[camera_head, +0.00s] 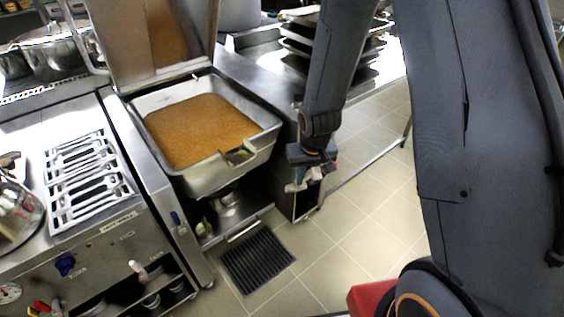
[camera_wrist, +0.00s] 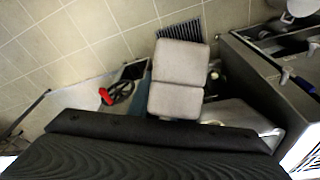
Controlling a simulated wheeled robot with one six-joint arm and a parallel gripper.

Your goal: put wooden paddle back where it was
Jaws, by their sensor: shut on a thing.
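My gripper (camera_head: 303,181) hangs at the end of the arm, to the right of the braising pan's front corner and apart from it, above the floor. In the wrist view my gripper (camera_wrist: 178,78) shows as two pale grey blocks close together, with only a thin line between them. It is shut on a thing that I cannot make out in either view. I cannot pick out the wooden paddle with certainty. The braising pan (camera_head: 206,180) holds orange-brown food (camera_head: 198,128), and its lid (camera_head: 150,40) stands raised.
Stacked trays (camera_head: 300,38) sit on a steel counter at the back. A dark floor drain (camera_head: 257,262) lies before the pan.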

